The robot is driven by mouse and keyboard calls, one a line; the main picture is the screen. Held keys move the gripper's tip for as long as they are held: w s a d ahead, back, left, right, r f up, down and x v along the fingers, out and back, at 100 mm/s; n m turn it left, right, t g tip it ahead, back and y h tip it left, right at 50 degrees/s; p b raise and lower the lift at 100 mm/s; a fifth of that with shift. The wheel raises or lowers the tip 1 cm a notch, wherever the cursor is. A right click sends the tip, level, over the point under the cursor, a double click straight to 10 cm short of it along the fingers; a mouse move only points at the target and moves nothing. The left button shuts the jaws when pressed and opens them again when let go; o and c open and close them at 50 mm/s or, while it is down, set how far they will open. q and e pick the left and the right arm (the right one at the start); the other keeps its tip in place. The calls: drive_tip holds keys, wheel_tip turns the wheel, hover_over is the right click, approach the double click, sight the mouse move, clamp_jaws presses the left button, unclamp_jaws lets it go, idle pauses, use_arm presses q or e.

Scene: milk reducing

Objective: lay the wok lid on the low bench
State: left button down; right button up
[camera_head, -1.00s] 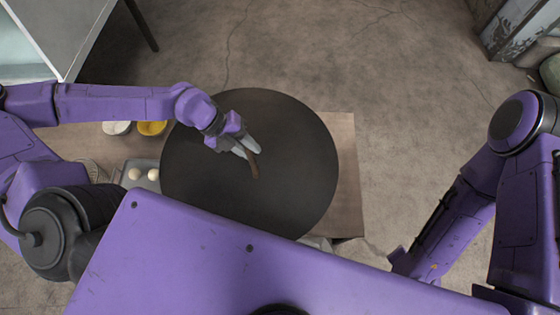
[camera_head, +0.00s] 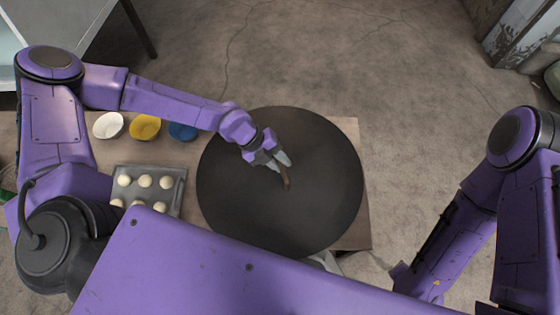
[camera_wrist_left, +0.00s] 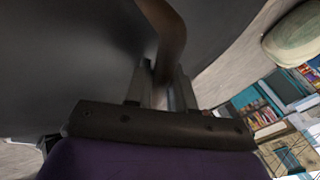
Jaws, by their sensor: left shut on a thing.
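The wok lid (camera_head: 240,205) is a large dark disc with a brown handle (camera_head: 287,183). My left gripper (camera_head: 282,164) is shut on this handle near the disc's middle. The left wrist view shows the brown handle (camera_wrist_left: 170,35) between the fingers, with the dark lid (camera_wrist_left: 70,60) filling the left. A low wooden bench (camera_head: 357,235) shows beneath the lid, mostly covered on its right part. I cannot tell whether the lid touches it. My right arm is at the right; its gripper is not visible.
A tray (camera_head: 177,172) of pale round pieces stands left of the lid. A white bowl (camera_head: 108,125), a yellow bowl (camera_head: 145,126) and a blue bowl (camera_head: 183,131) stand along the bench's far edge. Open concrete floor (camera_head: 330,60) lies beyond.

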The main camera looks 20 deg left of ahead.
use_arm(q)
drive_tip(key=c, duration=1)
unclamp_jaws()
drive_tip(key=shift+o, duration=0.2)
drive_tip(key=shift+r, duration=0.15)
drive_tip(key=p+v, duration=0.4)
drive_tip(key=v, duration=0.7)
drive_tip(key=shift+a+r, duration=0.3)
